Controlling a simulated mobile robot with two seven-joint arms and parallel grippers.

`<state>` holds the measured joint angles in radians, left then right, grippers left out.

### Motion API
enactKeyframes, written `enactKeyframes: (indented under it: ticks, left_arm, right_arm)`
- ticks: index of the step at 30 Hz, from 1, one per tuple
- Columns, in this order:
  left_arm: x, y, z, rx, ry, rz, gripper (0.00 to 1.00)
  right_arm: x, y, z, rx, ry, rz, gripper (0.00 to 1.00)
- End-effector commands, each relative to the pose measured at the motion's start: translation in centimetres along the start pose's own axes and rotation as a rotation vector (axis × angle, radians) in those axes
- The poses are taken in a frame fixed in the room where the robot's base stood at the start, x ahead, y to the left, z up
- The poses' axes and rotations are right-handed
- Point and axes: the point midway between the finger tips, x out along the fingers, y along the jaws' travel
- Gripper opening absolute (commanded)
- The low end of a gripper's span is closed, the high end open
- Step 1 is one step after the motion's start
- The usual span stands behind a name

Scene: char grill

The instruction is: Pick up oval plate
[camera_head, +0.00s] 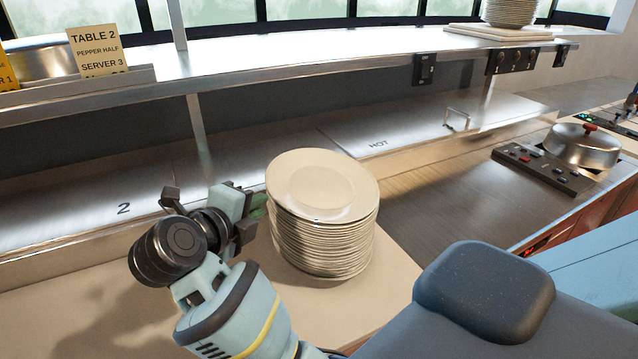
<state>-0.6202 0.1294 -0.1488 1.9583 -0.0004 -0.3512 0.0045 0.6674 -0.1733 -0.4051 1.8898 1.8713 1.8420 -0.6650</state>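A tall stack of cream plates (323,240) stands on the light counter in the middle of the view. The top plate (318,182) has a wide rim and looks slightly oval, tilted a little over the plates below.
A metal shelf (330,62) runs above the counter, with a post (197,125) behind my gripper. Another plate stack (510,12) stands on a board at the back right. A metal dome (582,147) and a button panel (543,168) are at right. Counter left of the stack is clear.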

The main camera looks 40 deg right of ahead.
Motion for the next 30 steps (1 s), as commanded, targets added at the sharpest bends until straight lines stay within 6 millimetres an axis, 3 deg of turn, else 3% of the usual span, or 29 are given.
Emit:
enactKeyframes:
  ticks: [3, 11, 21, 30]
  left_arm:
    - [0.0, 0.0, -0.3, 0.0, 0.005, -0.001, 0.0]
    - [0.1, 0.0, -0.9, -0.004, 0.018, -0.002, 0.0]
    - [0.1, -0.2, -2.2, 0.001, 0.044, -0.007, 0.0]
    - [0.1, -0.3, -2.1, 0.005, 0.041, -0.007, 0.0]
  right_arm:
    - [1.2, -0.1, -0.1, 0.002, 0.001, -0.003, 0.15]
    - [2.2, -0.1, -0.3, 0.002, 0.002, -0.005, 0.15]
    - [6.2, 0.0, -0.8, 0.002, 0.0, -0.006, 0.15]
    - [6.7, 0.2, -0.8, 0.002, 0.0, -0.002, 0.15]
